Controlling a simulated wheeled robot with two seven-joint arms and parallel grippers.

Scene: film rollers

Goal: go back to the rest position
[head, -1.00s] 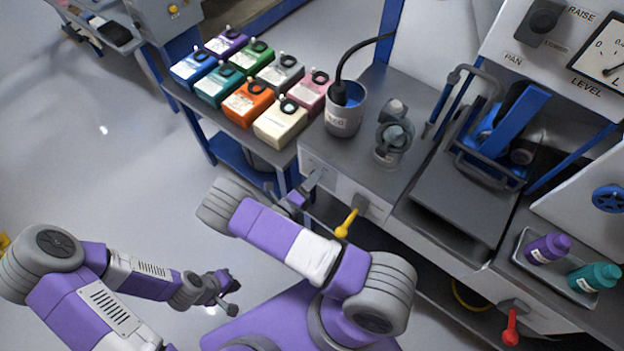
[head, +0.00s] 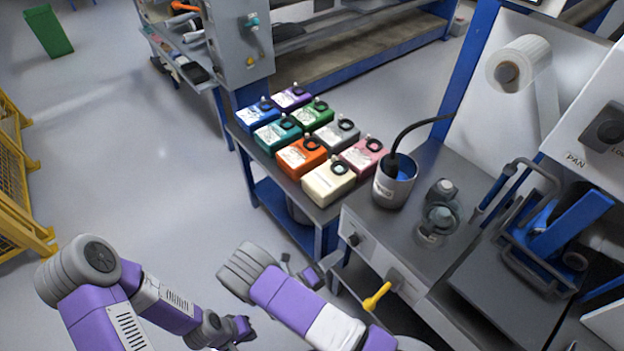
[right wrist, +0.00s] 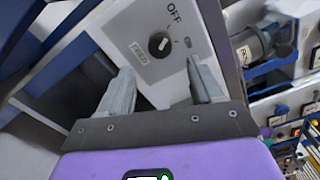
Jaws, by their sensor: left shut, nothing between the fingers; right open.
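My left gripper (head: 240,332) is at the bottom of the head view, over the floor, with its small fingers together and nothing visible in them. My right gripper (head: 303,268) shows in part beyond my right forearm, near the left end of the grey counter (head: 424,222). In the right wrist view its two fingers (right wrist: 163,82) stand apart with nothing between them. Beyond them is a pale panel with a black knob (right wrist: 159,44) marked OFF. No gap to the panel can be judged.
Several coloured canisters stand on a shelf (head: 242,137) left of the counter. The counter bears a grey cup (head: 392,186) with a black cable and a grey fitting (head: 437,215). A yellow handle (head: 377,296) juts from its front. Yellow fencing (head: 18,185) stands at far left; open floor lies between.

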